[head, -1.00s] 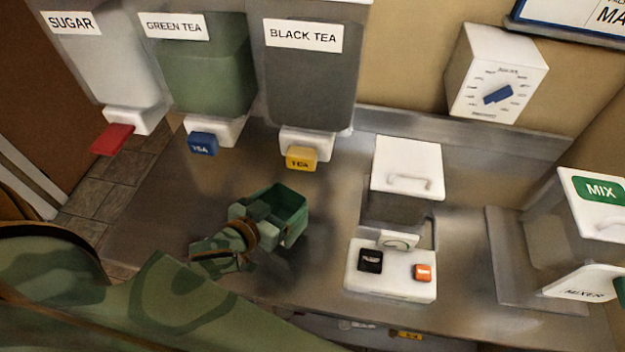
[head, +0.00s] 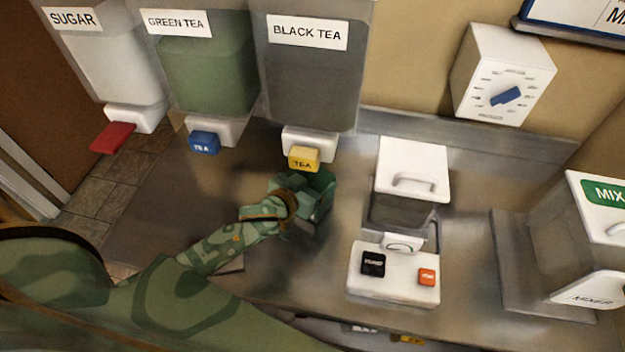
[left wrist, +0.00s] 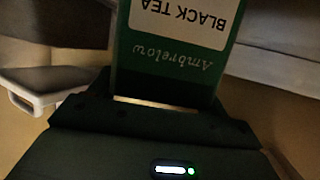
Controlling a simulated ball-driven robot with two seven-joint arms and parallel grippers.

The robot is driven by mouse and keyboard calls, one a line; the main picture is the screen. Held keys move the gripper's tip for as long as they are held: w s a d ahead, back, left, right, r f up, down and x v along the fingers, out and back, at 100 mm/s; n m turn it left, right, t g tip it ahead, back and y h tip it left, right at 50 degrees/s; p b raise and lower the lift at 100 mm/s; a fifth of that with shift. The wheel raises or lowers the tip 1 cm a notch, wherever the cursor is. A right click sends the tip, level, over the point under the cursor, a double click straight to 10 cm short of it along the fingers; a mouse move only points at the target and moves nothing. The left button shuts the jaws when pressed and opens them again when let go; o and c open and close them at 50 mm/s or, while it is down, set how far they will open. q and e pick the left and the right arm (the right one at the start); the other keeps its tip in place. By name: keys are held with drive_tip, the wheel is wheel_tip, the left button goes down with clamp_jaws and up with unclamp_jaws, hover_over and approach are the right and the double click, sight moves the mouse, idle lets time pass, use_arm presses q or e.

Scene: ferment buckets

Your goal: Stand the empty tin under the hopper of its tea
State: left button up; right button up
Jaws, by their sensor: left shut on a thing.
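The green tin (head: 321,186) is just below and slightly right of the black tea hopper's yellow tap (head: 304,159) in the head view. It looks upright, but the gripper and arm hide part of it. My left gripper (head: 303,203) is shut on it from the front left. The black tea hopper (head: 308,75) hangs at the back. I cannot tell whether the tin touches the counter. My right gripper is not in view.
The green tea hopper (head: 205,75) with a blue tap and the sugar hopper (head: 110,60) with a red tap hang to the left. A white machine (head: 395,272) stands right of the tin, and a mixer (head: 585,240) farther right. The counter's left part is clear.

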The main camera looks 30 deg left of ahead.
use_arm(q)
drive_tip(key=shift+f, duration=0.15)
drive_tip(key=o, duration=1.4)
drive_tip(key=shift+o, duration=0.2)
drive_tip(key=p+v, duration=0.1)
drive_tip(key=v, duration=1.1)
